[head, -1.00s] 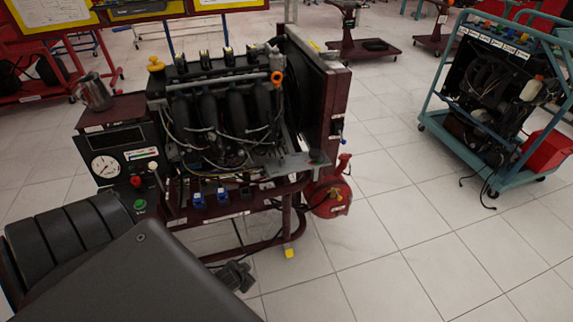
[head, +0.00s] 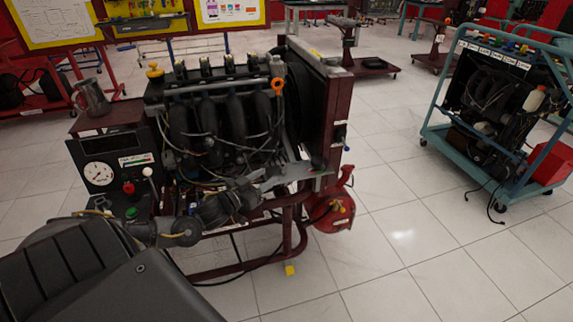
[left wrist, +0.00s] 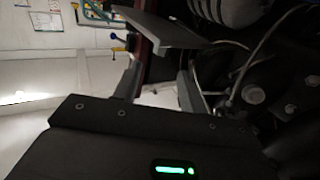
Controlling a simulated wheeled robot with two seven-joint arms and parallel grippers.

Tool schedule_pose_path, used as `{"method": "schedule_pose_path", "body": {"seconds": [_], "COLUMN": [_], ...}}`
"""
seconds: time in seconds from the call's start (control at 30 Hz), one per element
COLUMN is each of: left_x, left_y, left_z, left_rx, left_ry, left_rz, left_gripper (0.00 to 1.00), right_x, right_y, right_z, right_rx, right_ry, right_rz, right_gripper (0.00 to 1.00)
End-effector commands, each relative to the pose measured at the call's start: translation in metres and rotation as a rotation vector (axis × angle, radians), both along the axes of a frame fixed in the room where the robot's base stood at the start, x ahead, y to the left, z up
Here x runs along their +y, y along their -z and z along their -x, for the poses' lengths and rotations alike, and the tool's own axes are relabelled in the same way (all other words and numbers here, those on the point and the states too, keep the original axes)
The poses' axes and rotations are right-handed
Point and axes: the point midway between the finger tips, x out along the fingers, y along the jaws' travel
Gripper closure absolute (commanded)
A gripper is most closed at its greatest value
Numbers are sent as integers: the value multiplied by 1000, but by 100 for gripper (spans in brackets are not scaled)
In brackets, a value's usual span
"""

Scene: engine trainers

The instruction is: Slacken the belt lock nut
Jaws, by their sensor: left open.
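The engine trainer (head: 205,130) stands left of centre in the head view, with a dark red frame. My left arm reaches in from the left, and my left gripper (head: 262,183) is at the lower front of the engine, near a grey bracket (head: 290,174). In the left wrist view my left gripper (left wrist: 158,88) is open, its two fingers apart with nothing seen between them. A grey plate (left wrist: 165,32) lies just beyond the fingers. Round bolt heads (left wrist: 251,94) show to their right; I cannot tell which, if any, is the belt lock nut. My right gripper is out of view.
A red round tank (head: 333,213) hangs at the trainer's lower right. A control panel with a gauge (head: 99,174) and a metal jug (head: 92,98) are at its left. A teal cart with another engine (head: 490,110) stands at right. The floor between is clear.

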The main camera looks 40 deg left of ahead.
Motion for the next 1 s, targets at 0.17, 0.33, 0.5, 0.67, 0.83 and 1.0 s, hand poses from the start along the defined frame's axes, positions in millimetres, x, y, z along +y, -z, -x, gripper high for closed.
{"method": "schedule_pose_path", "body": {"seconds": [0.17,0.33,0.5,0.67,0.83,1.0], "left_x": [-2,-4,-6,-8,-8,-8], "left_y": [-1,0,0,1,1,1], "left_z": [-25,-56,-82,-97,-102,-102], "left_rx": [-4,-2,-1,1,2,3], "left_ry": [-3,-2,-3,-2,-2,-2], "left_rz": [-1,-1,0,-1,-1,-1], "left_gripper": [58,58,58,58,58,58], "right_x": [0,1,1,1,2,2], "right_y": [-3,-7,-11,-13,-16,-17], "right_z": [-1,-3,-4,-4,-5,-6], "right_rx": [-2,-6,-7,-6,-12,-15], "right_ry": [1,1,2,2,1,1], "right_rz": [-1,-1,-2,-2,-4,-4], "right_gripper": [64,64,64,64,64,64]}}
